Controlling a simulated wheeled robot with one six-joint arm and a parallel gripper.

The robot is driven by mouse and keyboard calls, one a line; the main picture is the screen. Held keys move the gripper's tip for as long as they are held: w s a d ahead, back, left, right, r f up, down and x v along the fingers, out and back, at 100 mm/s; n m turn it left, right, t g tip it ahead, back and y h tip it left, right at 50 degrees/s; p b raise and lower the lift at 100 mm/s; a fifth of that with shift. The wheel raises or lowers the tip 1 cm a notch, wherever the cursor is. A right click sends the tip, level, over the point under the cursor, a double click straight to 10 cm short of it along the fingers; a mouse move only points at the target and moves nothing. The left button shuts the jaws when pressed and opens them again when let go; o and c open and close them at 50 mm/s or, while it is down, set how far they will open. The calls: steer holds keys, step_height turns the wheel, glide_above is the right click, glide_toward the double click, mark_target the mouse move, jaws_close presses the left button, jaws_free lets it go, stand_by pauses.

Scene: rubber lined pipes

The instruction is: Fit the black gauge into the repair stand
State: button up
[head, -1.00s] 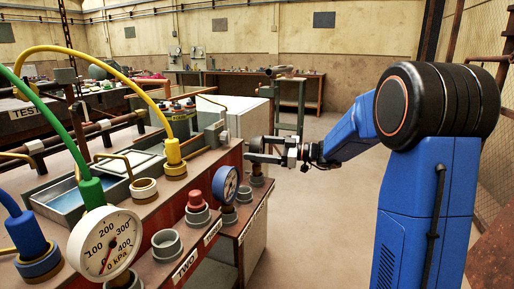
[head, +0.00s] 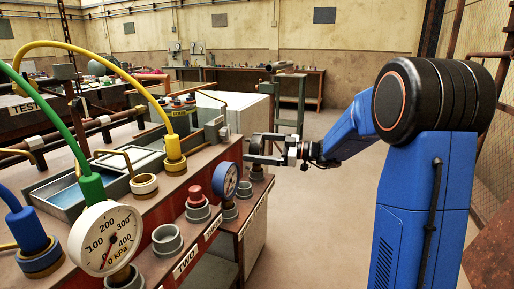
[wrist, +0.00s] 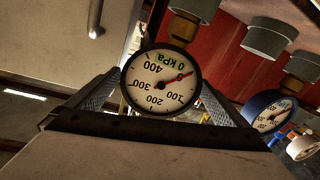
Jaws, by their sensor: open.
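The black gauge (wrist: 160,84) has a black rim and a white dial, which appears upside down in the wrist view. It sits on a brass fitting. In the head view, the dark gauge (head: 256,146) stands at the far end of the low brown shelf, partly hidden by my gripper. My gripper (head: 266,149) is open, its fingers on either side of the gauge. In the wrist view the fingers flank the dial; contact is unclear. I cannot tell which part is the repair stand; no label naming it is readable.
A blue gauge (head: 225,181), a red cap (head: 197,193) and an empty grey socket (head: 166,240) line the shelf (head: 222,232). A large white gauge (head: 105,239) stands at the near left. Yellow and green hoses arch above the bench. The floor right of the shelf is clear.

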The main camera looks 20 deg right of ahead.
steer(key=v, duration=1.7)
steer(key=shift+d, duration=0.2)
steer(key=shift+s+f, duration=0.1)
steer(key=s+a+f+m+g+h, duration=0.3)
steer(key=s+a, duration=0.4)
steer(key=s, duration=0.2)
steer(key=s+a+f+m+g+h, duration=0.3)
steer(key=s+a, duration=0.5)
steer(key=s, duration=0.1)
steer(key=s+d+f+m+h, duration=0.2)
steer(key=s+m+h, duration=0.1)
steer(key=s, duration=0.2)
steer(key=s+d+f+m+t+h, duration=0.1)
steer(key=s+d+f+m+h, duration=0.1)
steer(key=s, duration=0.4)
steer(key=s+d+f+m+t+h, duration=0.1)
steer(key=s+d+f+m+h, duration=0.1)
steer(key=s, duration=0.4)
steer(key=shift+d+f+m+h, duration=0.2)
steer(key=shift+f+m+h, duration=0.3)
steer(key=shift+m+h, duration=0.7)
